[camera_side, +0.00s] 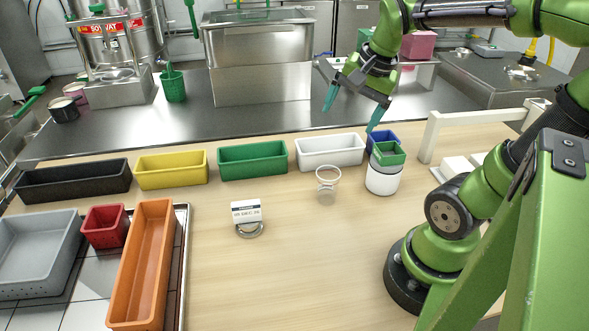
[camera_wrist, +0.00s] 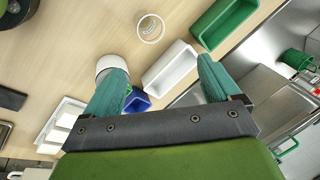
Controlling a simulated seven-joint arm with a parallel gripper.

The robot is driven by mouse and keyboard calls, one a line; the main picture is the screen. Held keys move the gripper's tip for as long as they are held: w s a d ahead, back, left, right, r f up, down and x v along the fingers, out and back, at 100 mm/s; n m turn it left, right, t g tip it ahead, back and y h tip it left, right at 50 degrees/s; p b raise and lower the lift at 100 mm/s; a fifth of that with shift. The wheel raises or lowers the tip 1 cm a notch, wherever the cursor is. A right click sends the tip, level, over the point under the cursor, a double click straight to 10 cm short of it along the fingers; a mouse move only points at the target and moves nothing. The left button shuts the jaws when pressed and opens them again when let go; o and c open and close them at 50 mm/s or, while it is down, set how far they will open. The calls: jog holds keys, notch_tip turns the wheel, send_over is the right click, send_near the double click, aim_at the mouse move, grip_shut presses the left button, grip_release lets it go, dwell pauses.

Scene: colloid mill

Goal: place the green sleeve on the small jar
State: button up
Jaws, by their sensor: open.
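A green square piece (camera_side: 388,153), which looks like the sleeve, shows at the top of a white round jar (camera_side: 382,182), right of the table's middle. I cannot tell if it rests on the jar or stands just behind it. In the wrist view the white jar (camera_wrist: 110,62) is partly covered by a finger, and the green piece is not clearly seen. A small clear round jar (camera_side: 327,183) stands left of the white one; its ring shows in the wrist view (camera_wrist: 150,28). My gripper (camera_side: 353,107) is open and empty, above and behind the jars.
A blue bin (camera_side: 382,137) is just behind the white jar. White (camera_side: 330,151), green (camera_side: 252,160), yellow (camera_side: 171,169) and black (camera_side: 72,180) bins line the back edge. The table's front middle is clear.

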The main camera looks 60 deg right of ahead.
jog(key=a+n+t+y, duration=0.2)
jog(key=a+n+t, duration=0.1)
jog(key=a+n, duration=0.8)
jog(key=shift+s+a+r, duration=0.35)
jog(key=shift+s+a, duration=0.1)
jog(key=shift+a, duration=0.35)
